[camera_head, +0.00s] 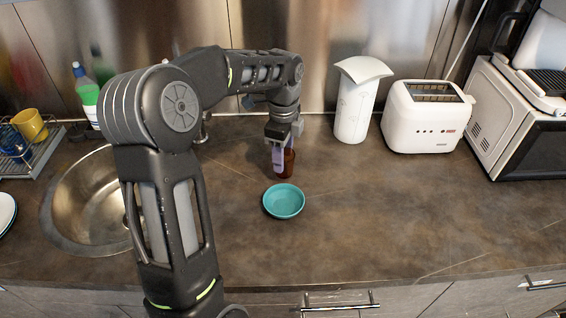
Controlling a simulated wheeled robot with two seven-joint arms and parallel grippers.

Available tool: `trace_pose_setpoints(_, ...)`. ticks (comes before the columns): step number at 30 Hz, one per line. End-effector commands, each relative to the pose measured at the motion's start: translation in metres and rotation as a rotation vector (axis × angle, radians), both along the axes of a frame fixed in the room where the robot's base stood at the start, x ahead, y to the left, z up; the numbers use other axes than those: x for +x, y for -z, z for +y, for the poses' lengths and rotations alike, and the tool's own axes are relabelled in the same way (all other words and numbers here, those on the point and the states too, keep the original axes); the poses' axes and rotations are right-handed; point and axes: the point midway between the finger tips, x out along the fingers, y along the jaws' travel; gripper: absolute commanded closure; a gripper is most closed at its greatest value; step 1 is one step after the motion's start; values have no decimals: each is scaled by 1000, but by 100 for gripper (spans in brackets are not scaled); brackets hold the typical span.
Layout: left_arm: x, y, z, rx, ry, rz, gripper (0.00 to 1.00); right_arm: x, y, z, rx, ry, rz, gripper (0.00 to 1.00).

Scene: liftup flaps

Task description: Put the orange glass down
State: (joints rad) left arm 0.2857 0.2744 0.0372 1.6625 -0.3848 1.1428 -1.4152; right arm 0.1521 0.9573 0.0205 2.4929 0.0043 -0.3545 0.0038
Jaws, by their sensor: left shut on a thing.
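The orange glass (288,164) looks dark amber-brown and stands roughly upright just behind a teal bowl. My left gripper (282,150) comes down from above and is shut on the glass, with its fingers covering part of it. I cannot tell whether the base of the glass touches the counter (390,215). My right gripper is not in view.
The teal bowl (284,201) is close in front of the glass. A white vase-like container (353,105), a white toaster (426,117) and a microwave (505,120) stand to the right. A sink (85,200) and dish rack (35,150) are at left. The right front counter is clear.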

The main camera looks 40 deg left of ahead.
Motion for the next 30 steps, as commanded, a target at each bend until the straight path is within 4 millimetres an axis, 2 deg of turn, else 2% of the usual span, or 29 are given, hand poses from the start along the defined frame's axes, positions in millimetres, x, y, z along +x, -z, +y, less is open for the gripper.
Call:
trace_pose_setpoints(7,0,30,0,-1,0,2,95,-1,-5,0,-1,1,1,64)
trace_pose_setpoints(19,0,37,0,0,0,1,95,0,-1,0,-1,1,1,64)
trace_pose_setpoints(20,0,36,0,0,0,1,50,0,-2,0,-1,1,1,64)
trace_pose_setpoints(27,0,35,0,0,0,1,30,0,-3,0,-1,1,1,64)
trace_pose_setpoints(30,0,35,0,0,0,1,30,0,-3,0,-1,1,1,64)
